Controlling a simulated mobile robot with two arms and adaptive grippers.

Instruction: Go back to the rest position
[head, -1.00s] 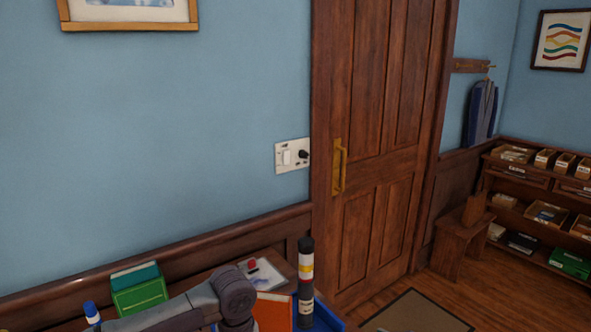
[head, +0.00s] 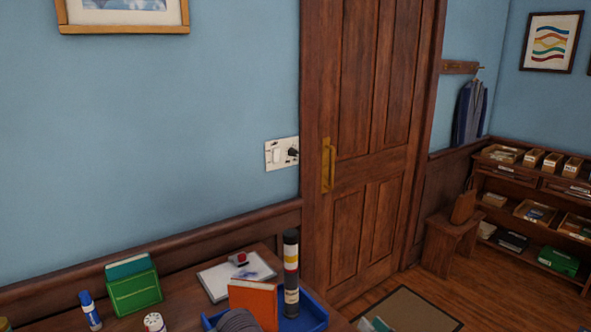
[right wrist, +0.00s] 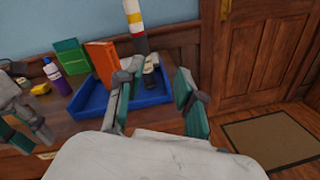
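My right gripper (right wrist: 157,105) is open in the right wrist view, its two teal-padded fingers spread with nothing between them. In the head view, a small teal and grey part at the bottom edge (head: 375,324) looks like its tip. A second grey and teal gripper, my left (right wrist: 25,125), shows partly at the left edge of the right wrist view; its opening is unclear. A grey rounded part of my arm (head: 237,321) shows at the bottom of the head view, in front of the blue tray (head: 316,318).
The tray holds an orange book (head: 253,304) and a dark striped cylinder (head: 291,275). A green box (head: 134,292), a blue-capped bottle (head: 90,311), a white shaker (head: 154,322) and a clipboard (head: 225,281) are on the wooden surface. A wall switch plate (head: 279,155) is beside the door (head: 365,150).

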